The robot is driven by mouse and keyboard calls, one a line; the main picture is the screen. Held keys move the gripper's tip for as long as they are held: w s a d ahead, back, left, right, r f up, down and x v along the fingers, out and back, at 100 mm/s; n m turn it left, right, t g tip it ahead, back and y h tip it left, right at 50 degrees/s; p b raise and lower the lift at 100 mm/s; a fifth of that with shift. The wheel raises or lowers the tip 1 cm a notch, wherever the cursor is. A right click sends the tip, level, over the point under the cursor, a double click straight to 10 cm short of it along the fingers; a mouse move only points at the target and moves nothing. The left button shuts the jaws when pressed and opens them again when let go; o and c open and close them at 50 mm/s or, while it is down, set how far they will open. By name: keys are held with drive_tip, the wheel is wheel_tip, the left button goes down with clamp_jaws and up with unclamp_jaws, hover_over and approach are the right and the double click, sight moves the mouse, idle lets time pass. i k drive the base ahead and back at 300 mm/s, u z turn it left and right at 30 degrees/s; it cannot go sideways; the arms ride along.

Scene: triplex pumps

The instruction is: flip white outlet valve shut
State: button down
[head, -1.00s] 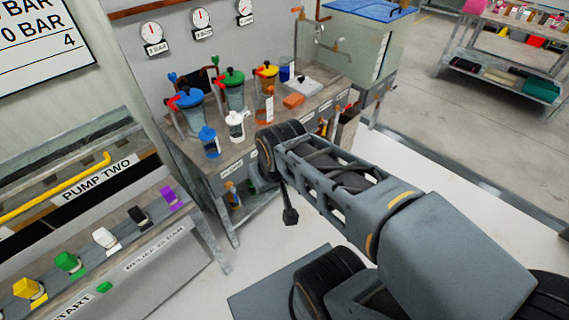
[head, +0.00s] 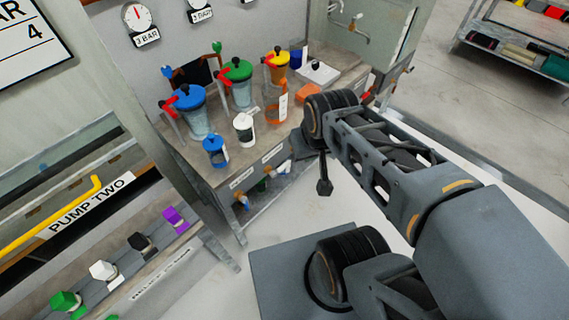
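On the bench front, low under the labels, a small white valve handle (head: 284,168) sits at the right of a row of small coloured ones. Its fine shape is too small to tell, so I cannot read whether it is open or shut. A white knob (head: 102,271) also stands on the PUMP TWO panel at lower left, between a green and a black knob. My arm reaches up from the lower right, its joint just right of the bench. A thin dark part hangs from that joint. I cannot make out my gripper's fingers in the head view.
The bench (head: 228,165) carries blue, green and orange-yellow lidded vessels with red handles, a blue bottle (head: 215,152), a white bottle (head: 243,128) and an orange block (head: 308,94). Gauges hang behind. Pale floor lies open in front; a rack (head: 520,55) stands at far right.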

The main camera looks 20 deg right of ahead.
sight(283, 166)
drive_tip(key=k, duration=0.5)
drive_tip(key=z, duration=0.9)
drive_tip(key=i, duration=0.7)
drive_tip(key=u, duration=2.15)
